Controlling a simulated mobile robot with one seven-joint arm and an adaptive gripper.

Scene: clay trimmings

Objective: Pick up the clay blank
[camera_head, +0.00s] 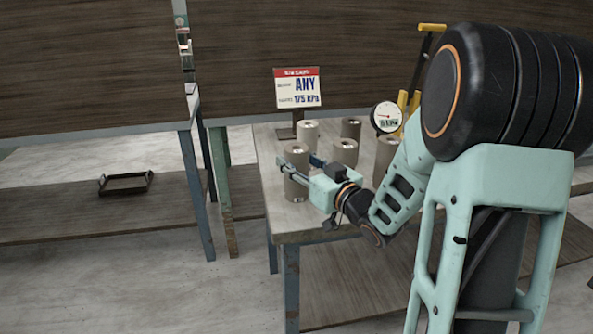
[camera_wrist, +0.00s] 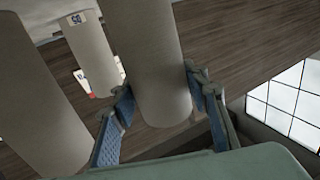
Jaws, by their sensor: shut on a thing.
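Several alike grey-brown clay cylinders stand upright on the table. The clay blank (camera_head: 296,185) at the front left of the group is between the fingers of my gripper (camera_head: 300,166). In the wrist view the same clay blank (camera_wrist: 148,60) runs down between the two blue finger pads of my gripper (camera_wrist: 158,112), which is shut on it. The blank looks upright. From the head view I cannot tell whether its base is touching the table or just above it. Another clay cylinder (camera_head: 307,133) stands behind it, and one (camera_head: 350,128) farther right.
A cylinder (camera_head: 386,156) stands right of my gripper, partly behind my arm. A sign reading "ANY 175 kPa" (camera_head: 297,88) and a round gauge (camera_head: 386,117) stand at the table's back. The table's (camera_head: 276,212) left edge is close to the held blank. A tray (camera_head: 125,183) lies on a low shelf at left.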

